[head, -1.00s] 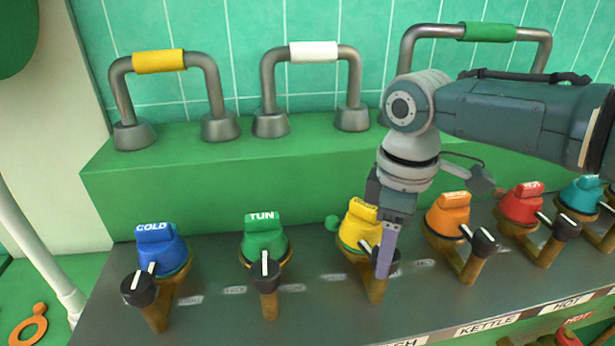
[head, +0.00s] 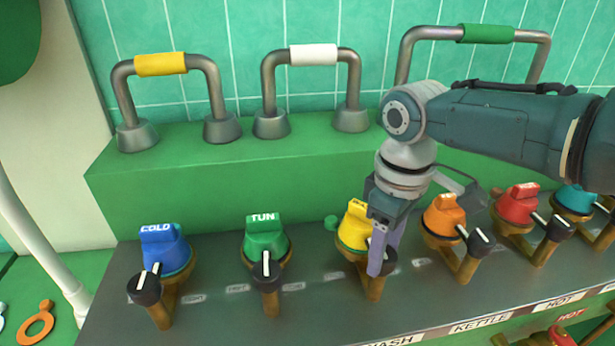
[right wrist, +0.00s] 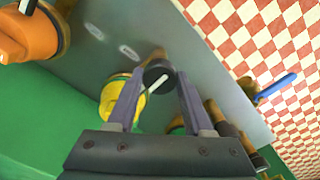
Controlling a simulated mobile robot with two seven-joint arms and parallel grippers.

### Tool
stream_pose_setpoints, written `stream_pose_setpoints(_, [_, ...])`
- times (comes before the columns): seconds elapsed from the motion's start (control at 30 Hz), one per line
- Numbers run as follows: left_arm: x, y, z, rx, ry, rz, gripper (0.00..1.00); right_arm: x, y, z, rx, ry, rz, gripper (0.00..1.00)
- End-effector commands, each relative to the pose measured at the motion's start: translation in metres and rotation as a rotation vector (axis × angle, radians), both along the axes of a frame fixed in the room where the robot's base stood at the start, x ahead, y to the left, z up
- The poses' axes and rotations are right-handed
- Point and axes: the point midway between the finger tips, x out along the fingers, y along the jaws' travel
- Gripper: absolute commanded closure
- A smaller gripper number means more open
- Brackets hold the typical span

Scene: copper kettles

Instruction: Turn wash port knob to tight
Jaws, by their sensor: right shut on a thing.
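The wash port is the yellow valve (head: 353,228) in the head view, between the green TUN valve and the orange valve. Its black knob with a white pointer line shows in the right wrist view (right wrist: 156,72), beside the yellow body (right wrist: 113,98). My right gripper (head: 380,264) comes down over the front of this valve. Its two purple-grey fingers are shut on the black knob, one on each side. In the head view the fingers and wrist hide most of the knob, so its pointer is hard to read there. My left gripper is not in view.
The blue COLD valve (head: 166,252) and green TUN valve (head: 265,239) stand to the left. The orange valve (head: 443,217) and red valve (head: 517,204) stand close on the right. A green ledge (head: 200,188) with metal handles runs behind the panel.

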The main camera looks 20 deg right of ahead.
Motion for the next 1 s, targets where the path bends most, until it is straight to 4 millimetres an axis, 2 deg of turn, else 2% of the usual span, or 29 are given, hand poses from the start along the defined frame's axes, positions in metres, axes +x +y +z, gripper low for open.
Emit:
stream_pose_setpoints(0.07, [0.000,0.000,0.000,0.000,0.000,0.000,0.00,0.001,0.001,0.001,0.003,-0.001,-0.003,1.00])
stream_pose_setpoints(0.1, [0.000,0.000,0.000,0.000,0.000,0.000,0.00,0.001,0.001,0.001,0.003,-0.001,-0.003,0.48])
stream_pose_setpoints(0.37, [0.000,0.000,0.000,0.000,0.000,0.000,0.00,0.000,0.000,0.000,0.001,0.000,-0.001,0.19])
stream_pose_setpoints(0.67, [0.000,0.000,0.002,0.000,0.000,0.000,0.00,0.000,0.000,0.004,0.000,-0.001,0.000,0.19])
stream_pose_setpoints(0.77, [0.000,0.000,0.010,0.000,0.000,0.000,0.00,0.001,0.000,0.017,0.001,-0.003,0.001,0.19])
stream_pose_setpoints(1.0, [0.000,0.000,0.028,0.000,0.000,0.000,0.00,0.001,0.000,0.066,0.001,-0.004,0.000,0.19])
